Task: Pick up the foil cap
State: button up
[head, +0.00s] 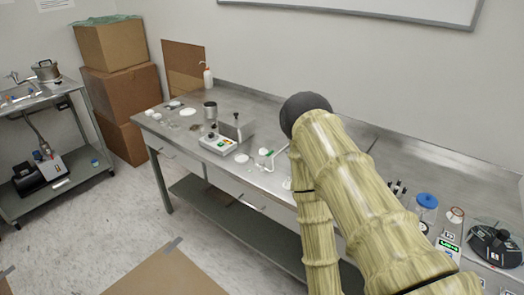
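I cannot pick out the foil cap with certainty. Several small pale and shiny pieces lie on the left half of the steel bench (262,200), too small to name. Among them are a white disc (188,112) and another white disc (242,158) nearer the front edge. My arm crosses the middle and right of the head view, bent at a dark joint, and hides part of the bench. My gripper does not show, so its opening and anything in it are not visible.
A metal cup (210,109), a hotplate-like device (225,137) and a white bottle (207,75) stand on the bench. At right are a blue-capped jar (426,205) and a black device (495,245). Cardboard boxes (112,80) are stacked at left. A cardboard sheet (165,275) lies in front.

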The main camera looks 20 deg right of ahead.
aim_at(263, 152)
jog(key=z, duration=0.75)
jog(key=k, duration=0.65)
jog(key=u, duration=0.65)
jog(key=i, duration=0.5)
jog(key=u, duration=0.85)
jog(key=i, duration=0.6)
jog(key=z, duration=0.55)
jog(key=i, duration=0.75)
jog(key=z, duration=0.8)
